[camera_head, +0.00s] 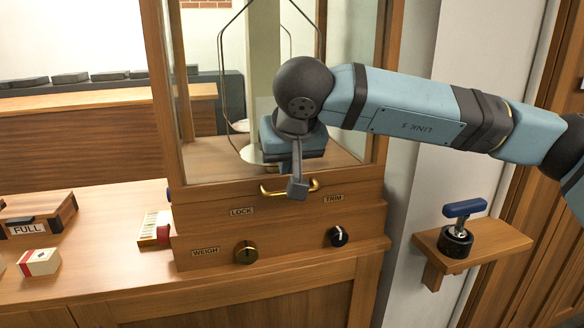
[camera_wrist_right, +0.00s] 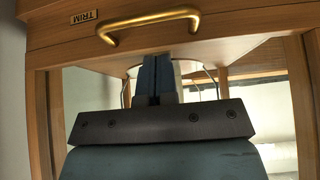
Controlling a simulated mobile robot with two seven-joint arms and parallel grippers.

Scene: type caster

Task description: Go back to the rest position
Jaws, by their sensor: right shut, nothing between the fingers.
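My right gripper (camera_head: 298,188) hangs from the right arm in front of the glass-fronted wooden balance case (camera_head: 178,110). Its fingers are shut with nothing between them, close to the brass handle (camera_head: 270,191) on the case front. The shut fingers also show in the right wrist view (camera_wrist_right: 156,76), pointing toward the case, with the brass handle (camera_wrist_right: 150,25) near their tips. I cannot tell whether they touch the handle. The right arm reaches in from the right side of the head view. My left gripper is not in view.
A blue-handled tool (camera_head: 458,232) stands on a wall shelf (camera_head: 430,242) at right. A box marked FULL (camera_head: 36,222) and a small white-and-red box (camera_head: 40,262) sit on the counter at left.

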